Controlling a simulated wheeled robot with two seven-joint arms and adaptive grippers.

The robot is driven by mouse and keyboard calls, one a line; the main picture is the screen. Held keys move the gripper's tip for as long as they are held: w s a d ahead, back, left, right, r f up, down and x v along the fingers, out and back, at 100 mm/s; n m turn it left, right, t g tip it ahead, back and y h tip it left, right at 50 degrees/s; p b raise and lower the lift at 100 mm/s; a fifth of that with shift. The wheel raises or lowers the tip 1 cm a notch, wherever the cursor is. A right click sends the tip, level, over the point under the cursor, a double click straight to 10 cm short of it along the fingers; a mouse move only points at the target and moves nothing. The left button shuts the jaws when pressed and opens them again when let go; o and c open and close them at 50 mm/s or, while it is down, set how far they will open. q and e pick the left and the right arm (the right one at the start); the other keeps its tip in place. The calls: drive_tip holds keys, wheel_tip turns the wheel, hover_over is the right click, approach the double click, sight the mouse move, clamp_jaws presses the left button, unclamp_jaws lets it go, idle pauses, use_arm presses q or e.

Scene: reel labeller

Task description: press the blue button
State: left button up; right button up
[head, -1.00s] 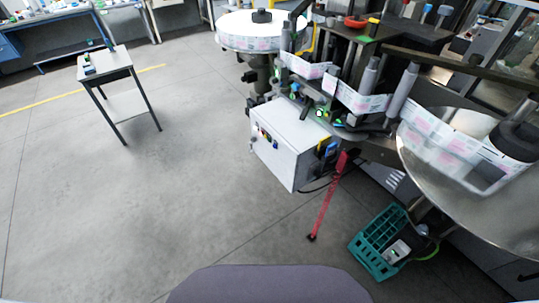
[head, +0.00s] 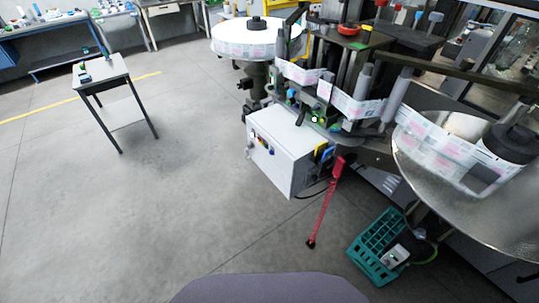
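A white control box (head: 287,152) hangs under the labelling machine, right of the picture's middle. Its left face carries several small coloured buttons (head: 261,143). Neither of my grippers shows in the head view, so nothing is touching the box.
A reel of labels on a round table (head: 246,48) stands behind the box, and a large metal disc (head: 470,205) is at the right. A small table (head: 100,70) stands left. The floor between is clear.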

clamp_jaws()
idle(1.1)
